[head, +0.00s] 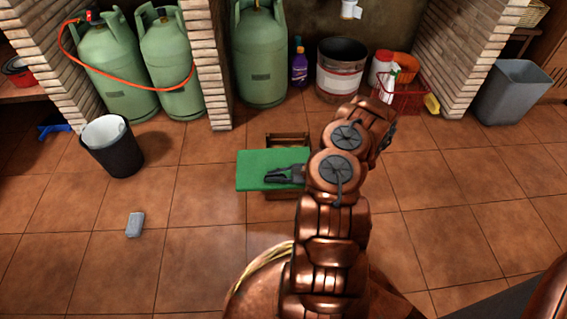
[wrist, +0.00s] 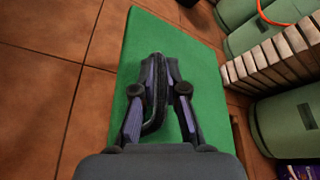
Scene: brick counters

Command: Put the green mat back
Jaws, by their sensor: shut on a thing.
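The green mat (head: 262,162) is a flat rectangle in the middle of the head view. It lies partly over a brown wooden crate or box (head: 288,140), whose back edge shows behind it; its left part reaches out past the box. In the wrist view the green mat (wrist: 152,40) fills the middle, under and ahead of the fingers. My gripper (head: 272,176) is at the mat, and in the wrist view my gripper (wrist: 158,75) is shut on a dark curved handle (wrist: 156,112) above the mat. Whether the mat touches the box is not clear.
A black bin (head: 112,150) and a grey block (head: 135,224) are on the tiled floor to the left. Green gas cylinders (head: 260,60) stand between brick pillars (head: 208,70) behind. A bucket (head: 341,72) and a red basket (head: 408,98) stand behind right. The front-left floor is mostly clear.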

